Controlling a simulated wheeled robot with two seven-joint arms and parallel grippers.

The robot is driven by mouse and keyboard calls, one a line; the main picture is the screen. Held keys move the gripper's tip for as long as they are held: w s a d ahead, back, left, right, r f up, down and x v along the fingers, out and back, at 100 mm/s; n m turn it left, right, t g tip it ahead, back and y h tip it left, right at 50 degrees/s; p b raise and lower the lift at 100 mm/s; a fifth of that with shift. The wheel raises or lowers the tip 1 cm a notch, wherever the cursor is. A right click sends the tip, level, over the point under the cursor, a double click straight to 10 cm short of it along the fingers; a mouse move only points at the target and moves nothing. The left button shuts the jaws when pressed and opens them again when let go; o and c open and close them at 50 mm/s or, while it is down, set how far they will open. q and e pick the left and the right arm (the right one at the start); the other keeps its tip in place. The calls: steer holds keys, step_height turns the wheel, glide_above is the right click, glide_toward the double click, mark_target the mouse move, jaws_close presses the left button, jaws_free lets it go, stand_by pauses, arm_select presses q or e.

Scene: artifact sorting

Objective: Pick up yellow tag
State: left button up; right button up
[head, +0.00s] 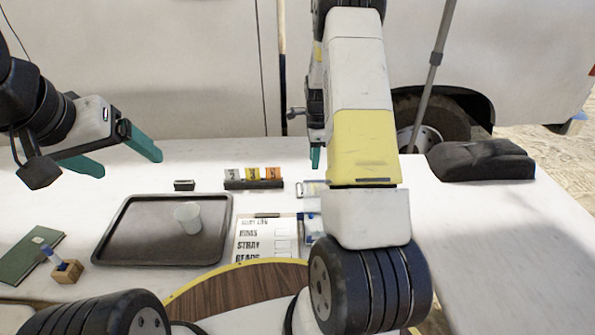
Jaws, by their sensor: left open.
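The yellow tag (253,174) stands upright in a dark holder (262,185) at the back middle of the table, between a grey tag (233,175) and an orange tag (272,174). My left gripper (131,166) is at the upper left, its two teal fingers spread wide and empty, well left of the tags. My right gripper (316,158) is right of the holder. Only one teal finger shows clearly, as my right arm hides the rest.
A printed sheet (264,236) lies in front of the holder. A small dark block (184,185) sits behind the tray. A green book (28,255) and a wooden block (67,271) are at left. A dark bag (480,161) lies at right.

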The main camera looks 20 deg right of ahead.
steer(key=shift+w+d+f+m, duration=0.1)
steer(key=shift+f+m, duration=0.05)
steer(key=shift+f, duration=0.4)
steer(key=shift+d+f+m, duration=0.1)
steer(key=shift+f+m, duration=0.05)
steer(key=shift+f, duration=0.4)
steer(key=f, duration=0.7)
steer(key=shift+d, duration=0.4)
jaws_close()
